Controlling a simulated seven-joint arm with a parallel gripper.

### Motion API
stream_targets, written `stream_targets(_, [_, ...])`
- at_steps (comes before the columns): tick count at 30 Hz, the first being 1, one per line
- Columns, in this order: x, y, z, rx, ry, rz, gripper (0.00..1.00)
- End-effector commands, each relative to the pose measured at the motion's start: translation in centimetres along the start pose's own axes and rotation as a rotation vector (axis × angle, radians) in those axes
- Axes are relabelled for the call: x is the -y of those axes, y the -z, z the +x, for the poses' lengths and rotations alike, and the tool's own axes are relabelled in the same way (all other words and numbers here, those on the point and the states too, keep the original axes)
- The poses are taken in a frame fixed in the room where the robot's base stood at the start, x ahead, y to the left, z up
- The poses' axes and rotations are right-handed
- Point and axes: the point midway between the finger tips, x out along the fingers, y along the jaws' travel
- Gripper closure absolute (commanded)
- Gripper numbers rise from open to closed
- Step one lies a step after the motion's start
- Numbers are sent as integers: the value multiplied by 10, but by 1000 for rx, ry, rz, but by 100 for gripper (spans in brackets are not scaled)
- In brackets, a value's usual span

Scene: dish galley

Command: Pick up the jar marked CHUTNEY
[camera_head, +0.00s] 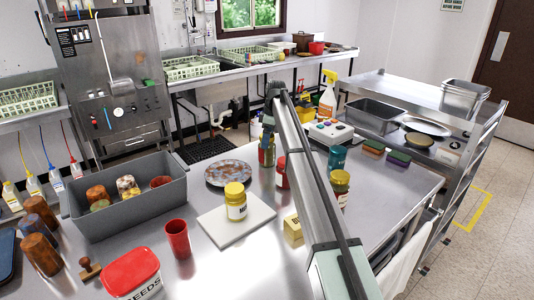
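Several jars stand on the steel table, and their label text is too small to read, so I cannot tell which is CHUTNEY. One yellow-lidded jar (236,203) with a pale label stands upright on a white board (212,228). Another yellow-lidded jar (340,188) stands right of my arm. A red jar (281,174) is partly hidden behind my arm.
A grey bin (130,222) with several cups is at left. A red cup (177,238), a red-lidded SEEDS tub (131,274) and a stamp (88,270) are in front. A speckled plate (229,173), yellow box (293,231), teal cup (337,157), scale (331,132) and spray bottle (327,103) crowd nearby.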

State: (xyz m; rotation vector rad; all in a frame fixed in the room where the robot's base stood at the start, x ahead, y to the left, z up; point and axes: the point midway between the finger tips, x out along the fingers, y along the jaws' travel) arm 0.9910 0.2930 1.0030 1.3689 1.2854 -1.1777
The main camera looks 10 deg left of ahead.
Motion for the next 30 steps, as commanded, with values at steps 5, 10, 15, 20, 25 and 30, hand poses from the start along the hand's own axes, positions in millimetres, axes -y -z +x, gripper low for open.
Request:
stream_targets(5, [1, 1, 24, 1, 0, 0, 0])
stream_targets(10, [0, 1, 32, 0, -2, -1, 0])
stream_targets(15, [0, 1, 31, 0, -2, -1, 3])
stream_targets(20, [0, 1, 31, 0, -1, -1, 18])
stream_targets(25, [0, 1, 31, 0, -1, -1, 34])
stream_targets(30, [0, 1, 31, 0, -1, -1, 51])
